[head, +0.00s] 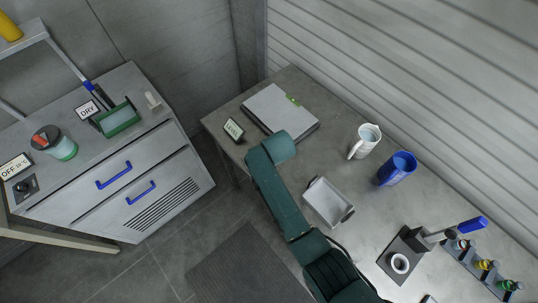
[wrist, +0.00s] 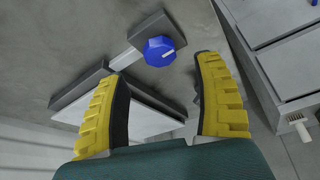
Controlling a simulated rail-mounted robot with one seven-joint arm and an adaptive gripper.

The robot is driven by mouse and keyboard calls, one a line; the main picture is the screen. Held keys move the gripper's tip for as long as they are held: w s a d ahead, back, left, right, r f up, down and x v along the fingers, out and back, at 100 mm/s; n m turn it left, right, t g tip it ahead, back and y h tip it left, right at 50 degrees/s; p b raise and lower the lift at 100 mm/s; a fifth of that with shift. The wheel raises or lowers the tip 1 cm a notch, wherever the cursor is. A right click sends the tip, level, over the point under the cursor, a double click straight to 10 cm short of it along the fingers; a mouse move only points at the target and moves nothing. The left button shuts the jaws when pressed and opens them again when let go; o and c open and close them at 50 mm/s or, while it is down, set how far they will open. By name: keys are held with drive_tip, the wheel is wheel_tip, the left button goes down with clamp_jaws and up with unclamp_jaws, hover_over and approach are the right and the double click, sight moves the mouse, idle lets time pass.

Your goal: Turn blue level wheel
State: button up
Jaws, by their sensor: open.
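The blue level wheel (wrist: 160,50) is a faceted knob with a white mark on its face, on a grey block in the wrist view. My gripper (wrist: 160,70) is open, with its yellow fingers spread on either side and the wheel lying beyond the gap between the tips. The fingers do not touch the wheel. A flat grey plate (wrist: 145,122) lies below the wheel in that view, partly behind the left finger. In the head view the plate (head: 272,108) has a green vial (head: 293,100) and a LEVEL sign (head: 233,130) nearby. There my arm hides the wheel and fingers.
A grey tray (head: 312,193), a white mug (head: 366,140) and a blue cup (head: 397,168) stand on the table. A block with a blue-handled tool (head: 470,224) and small bottles (head: 487,264) stand at the right. A drawer cabinet (head: 115,185) is at the left.

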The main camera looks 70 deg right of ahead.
drive_tip(key=v, duration=0.5)
drive_tip(key=shift+s+a+r, duration=0.1)
drive_tip(key=shift+a+r, duration=0.05)
drive_tip(key=shift+r, duration=0.2)
